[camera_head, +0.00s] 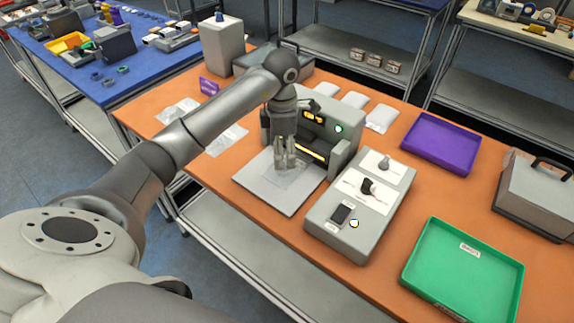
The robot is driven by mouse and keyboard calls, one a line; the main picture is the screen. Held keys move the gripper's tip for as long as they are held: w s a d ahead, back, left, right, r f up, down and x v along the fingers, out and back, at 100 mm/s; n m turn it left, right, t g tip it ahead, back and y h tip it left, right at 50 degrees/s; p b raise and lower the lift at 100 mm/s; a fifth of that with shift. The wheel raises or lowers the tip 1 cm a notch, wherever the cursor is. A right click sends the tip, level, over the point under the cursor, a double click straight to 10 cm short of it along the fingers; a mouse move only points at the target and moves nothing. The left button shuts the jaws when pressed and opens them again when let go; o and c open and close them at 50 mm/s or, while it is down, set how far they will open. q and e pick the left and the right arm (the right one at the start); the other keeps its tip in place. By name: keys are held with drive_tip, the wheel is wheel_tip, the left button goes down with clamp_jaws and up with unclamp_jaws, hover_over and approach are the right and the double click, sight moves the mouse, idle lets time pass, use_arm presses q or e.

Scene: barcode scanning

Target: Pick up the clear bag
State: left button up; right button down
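My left gripper (285,163) points down over the grey plate (258,192) in front of the grey machine. A faint clear bag (284,181) lies on this plate, right below the fingertips. The fingers look close together, but whether they are shut on the bag or just above it cannot be told. My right gripper is not in view.
The grey machine (347,128) with lit displays stands close behind the gripper.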

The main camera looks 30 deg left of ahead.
sight(285, 166)
use_arm(q)
drive_tip(key=shift+w+f, duration=0.15)
drive_tip(key=shift+f, duration=0.45)
wheel_tip(285, 166, down, 4)
drive_tip(key=shift+w+d+f+p, duration=0.1)
drive_tip(key=shift+w+f+p, duration=0.1)
drive_tip(key=shift+p, duration=1)
drive_tip(key=shift+f, duration=0.35)
drive_tip(key=shift+c, duration=0.3)
drive_tip(key=c, duration=1.2)
drive_tip(key=shift+o, duration=0.2)
drive_tip(key=shift+r, duration=0.2)
